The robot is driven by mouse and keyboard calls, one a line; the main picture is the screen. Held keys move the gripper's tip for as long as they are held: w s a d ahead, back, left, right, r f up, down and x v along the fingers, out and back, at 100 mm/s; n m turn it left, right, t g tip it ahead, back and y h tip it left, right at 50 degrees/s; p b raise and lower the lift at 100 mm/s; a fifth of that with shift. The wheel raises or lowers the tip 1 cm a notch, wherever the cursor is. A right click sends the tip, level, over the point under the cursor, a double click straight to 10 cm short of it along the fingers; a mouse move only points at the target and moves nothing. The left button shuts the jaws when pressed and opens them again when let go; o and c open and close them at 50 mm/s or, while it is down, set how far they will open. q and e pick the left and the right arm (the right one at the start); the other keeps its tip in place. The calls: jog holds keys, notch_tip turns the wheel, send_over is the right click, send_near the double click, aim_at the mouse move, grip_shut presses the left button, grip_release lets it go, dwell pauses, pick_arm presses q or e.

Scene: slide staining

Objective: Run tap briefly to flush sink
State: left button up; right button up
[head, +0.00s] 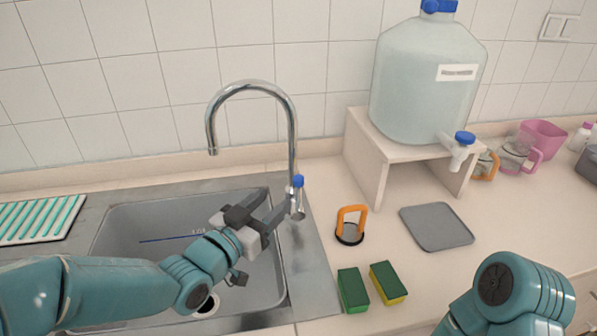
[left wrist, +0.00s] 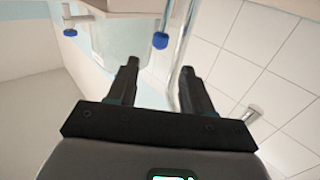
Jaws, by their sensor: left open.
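The chrome gooseneck tap (head: 291,130) stands at the right rim of the grey sink (head: 130,225). Its blue-tipped handle (head: 298,181) is low on the right of the post. No water shows under the spout. My left gripper (head: 275,201) is open and empty over the sink's right side, pointing at the tap base just left of the handle. In the left wrist view the blue handle tip (left wrist: 160,40) shows ahead, between and beyond the open fingers (left wrist: 160,68), apart from them. The tap pipe (left wrist: 180,55) passes near the right finger. My right gripper is out of view.
A striped drying mat (head: 35,220) lies left of the sink. Right of it are an orange-handled object (head: 351,222), two sponges (head: 353,288) and a grey mat (head: 436,227). A large water jug (head: 425,85) stands on a stand (head: 367,165) behind. Mugs stand farther right.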

aim_at(295, 181)
pick_arm(q)
jog(key=p+x, duration=0.2)
jog(key=x, duration=0.8)
jog(key=shift+w+d, duration=0.1)
jog(key=shift+d, duration=0.05)
grip_shut()
